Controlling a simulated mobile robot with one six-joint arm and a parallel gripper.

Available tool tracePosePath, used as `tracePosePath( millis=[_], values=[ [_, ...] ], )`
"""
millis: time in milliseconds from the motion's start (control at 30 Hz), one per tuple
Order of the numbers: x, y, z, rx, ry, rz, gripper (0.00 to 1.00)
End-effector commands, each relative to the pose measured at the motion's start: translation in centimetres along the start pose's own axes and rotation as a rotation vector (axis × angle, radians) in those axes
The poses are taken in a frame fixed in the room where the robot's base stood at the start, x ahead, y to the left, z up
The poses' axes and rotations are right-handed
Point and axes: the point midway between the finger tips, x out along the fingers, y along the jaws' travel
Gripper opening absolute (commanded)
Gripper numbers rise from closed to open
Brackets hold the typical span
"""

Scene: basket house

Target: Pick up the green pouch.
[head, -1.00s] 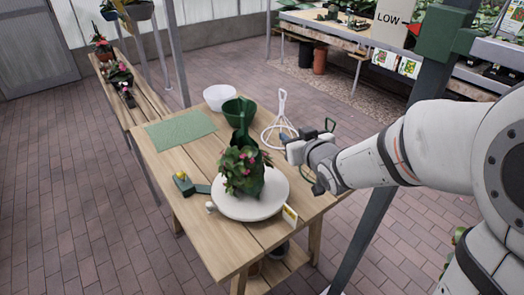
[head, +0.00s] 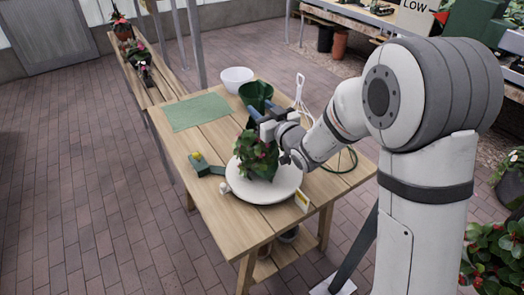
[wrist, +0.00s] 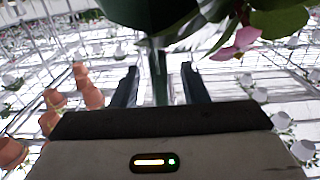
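The green pouch (head: 268,172) stands on a round white dish (head: 283,192) on the wooden table, with leaves and pink flowers spilling from its front. My gripper (head: 261,121) is at its top, hiding its upper part in the head view. In the wrist view, a narrow green upright strip (wrist: 158,78), seemingly the pouch's top, runs between the two dark fingers of my gripper (wrist: 158,85). A gap shows on each side of it, so the fingers are apart. Dark green bulk and leaves fill the top of the wrist view.
Behind the pouch are a green pot (head: 256,92), a white bowl (head: 236,76) and a white stand (head: 300,92). A green mat (head: 197,111) and a green tool with a yellow part (head: 205,166) lie left. A small card (head: 302,201) stands at the right.

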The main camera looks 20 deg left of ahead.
Motion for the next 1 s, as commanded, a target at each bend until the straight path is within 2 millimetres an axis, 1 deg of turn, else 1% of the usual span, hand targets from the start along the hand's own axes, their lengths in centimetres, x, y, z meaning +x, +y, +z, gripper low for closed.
tracePosePath(
  millis=[100,300,767,800,1000],
  values=[
    [0.58,-0.02,0.00,0.000,0.000,0.001,0.40],
    [0.57,0.03,0.04,0.000,0.000,0.002,0.39],
    [0.52,0.09,0.02,0.000,0.000,0.002,0.02],
    [0.52,0.09,0.02,0.000,0.000,0.002,0.00],
    [0.50,0.18,0.01,0.000,0.000,0.004,0.00]
  ],
)
